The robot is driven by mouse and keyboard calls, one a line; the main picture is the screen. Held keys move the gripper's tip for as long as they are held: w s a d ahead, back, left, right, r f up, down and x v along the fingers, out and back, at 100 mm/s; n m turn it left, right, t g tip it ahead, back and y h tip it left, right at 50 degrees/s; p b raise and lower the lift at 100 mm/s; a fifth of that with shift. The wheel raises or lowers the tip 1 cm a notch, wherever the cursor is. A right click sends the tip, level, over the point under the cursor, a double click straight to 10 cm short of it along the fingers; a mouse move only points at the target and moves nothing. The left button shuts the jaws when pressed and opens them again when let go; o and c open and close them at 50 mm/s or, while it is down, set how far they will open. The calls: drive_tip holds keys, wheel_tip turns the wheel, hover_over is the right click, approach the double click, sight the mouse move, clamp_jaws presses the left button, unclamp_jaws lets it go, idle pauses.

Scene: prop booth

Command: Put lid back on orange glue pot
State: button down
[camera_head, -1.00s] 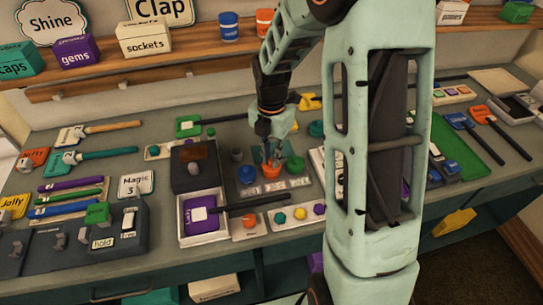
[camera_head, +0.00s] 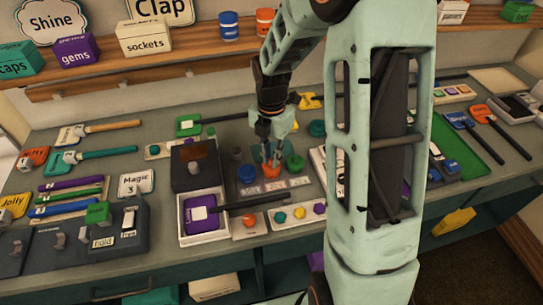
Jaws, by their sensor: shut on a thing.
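The orange glue pot (camera_head: 271,171) stands on the bench between a blue pot (camera_head: 247,174) and a green pot (camera_head: 295,163). My gripper (camera_head: 271,158) points down directly over the orange pot, with its fingertips at the pot's top. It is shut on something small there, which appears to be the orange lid. The fingers partly hide the lid, and I cannot tell whether it is seated or just above the pot.
White labels (camera_head: 275,187) lie in front of the pots. A dark box (camera_head: 194,165) and a white tray with a purple item (camera_head: 203,218) stand to the left. A black-handled tool (camera_head: 250,202) lies in front. My arm hides part of the bench at right.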

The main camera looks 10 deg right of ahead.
drive_tip(key=c, duration=1.9)
unclamp_jaws()
drive_tip(key=o, duration=0.5)
drive_tip(key=shift+r+p, duration=2.9)
drive_tip(key=shift+r, duration=0.6)
clamp_jaws()
